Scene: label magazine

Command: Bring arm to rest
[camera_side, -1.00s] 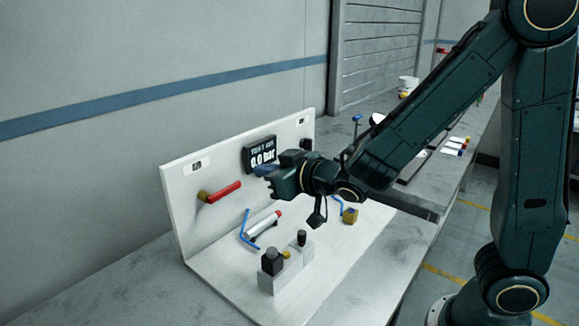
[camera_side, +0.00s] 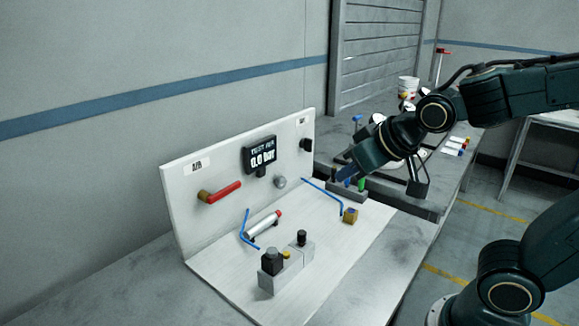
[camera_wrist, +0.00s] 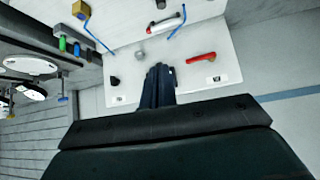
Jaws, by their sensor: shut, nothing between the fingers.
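My gripper (camera_side: 345,176) is in the air to the right of the white test panel (camera_side: 190,228) in the side view, apart from it. In the wrist view its fingers (camera_wrist: 157,86) are together with nothing between them, and the panel lies beyond them. The panel carries a red-handled valve (camera_side: 222,192), a dark display (camera_side: 260,155) reading 0.0 bar and a grey round knob (camera_side: 280,182). On its base are a silver cylinder (camera_side: 264,225), a grey block with black parts (camera_side: 287,268), blue tubes (camera_side: 322,196) and a brass-coloured block (camera_side: 350,216).
Behind my gripper a bench holds a rack with coloured handles (camera_wrist: 68,45), round plates (camera_wrist: 30,64) and a white tub (camera_side: 408,84). A slatted shutter (camera_side: 378,50) is on the wall. The floor at the right is open, with a table (camera_side: 556,117) farther back.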

